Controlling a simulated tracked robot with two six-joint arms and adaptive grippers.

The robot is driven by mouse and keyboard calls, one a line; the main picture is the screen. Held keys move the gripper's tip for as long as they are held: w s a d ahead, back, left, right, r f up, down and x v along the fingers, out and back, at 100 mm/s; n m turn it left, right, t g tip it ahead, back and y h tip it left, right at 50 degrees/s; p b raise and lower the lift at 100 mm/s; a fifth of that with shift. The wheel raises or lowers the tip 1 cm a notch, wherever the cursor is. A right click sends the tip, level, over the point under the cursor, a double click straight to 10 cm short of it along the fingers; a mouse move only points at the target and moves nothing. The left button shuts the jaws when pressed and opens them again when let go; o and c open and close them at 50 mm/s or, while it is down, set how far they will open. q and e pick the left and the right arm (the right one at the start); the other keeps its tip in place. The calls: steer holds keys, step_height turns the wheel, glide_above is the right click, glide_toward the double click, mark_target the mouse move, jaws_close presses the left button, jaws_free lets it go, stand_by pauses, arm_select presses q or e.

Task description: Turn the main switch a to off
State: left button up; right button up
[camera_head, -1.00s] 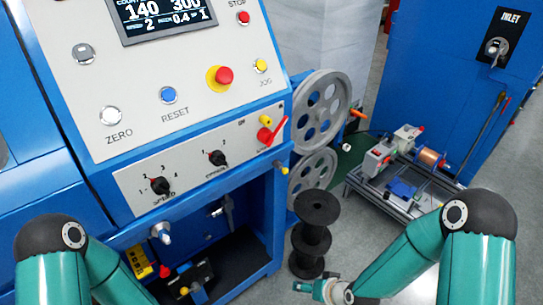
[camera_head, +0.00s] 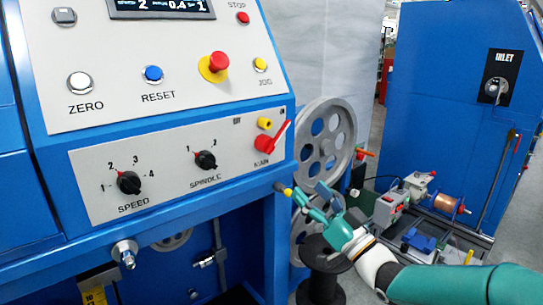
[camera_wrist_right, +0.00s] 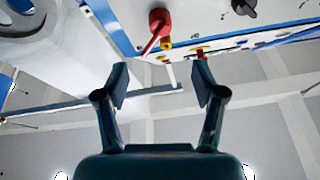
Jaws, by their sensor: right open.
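The main switch is a red rotary handle (camera_head: 270,140) at the right end of the lower grey panel, above the label MAIN. Its lever points up and to the right. The red switch also shows in the right wrist view (camera_wrist_right: 158,22), above and between the fingers. My right gripper (camera_head: 312,199) is below and to the right of the switch, apart from it, beside the cabinet's right edge. In the right wrist view its two fingers (camera_wrist_right: 161,85) are spread with nothing between them. My left gripper is not in view.
A yellow knob (camera_head: 264,123) sits just above the switch. The spindle knob (camera_head: 205,160) and speed knob (camera_head: 129,182) are to its left. Grey pulley wheels (camera_head: 325,135) stand close behind my right gripper. A black spool (camera_head: 322,285) is below it.

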mark_target(270, 149)
steer(key=x, duration=1.5)
steer(key=shift+w+a+p, duration=0.1)
steer(key=shift+w+p, duration=0.15)
steer(key=shift+p, duration=0.15)
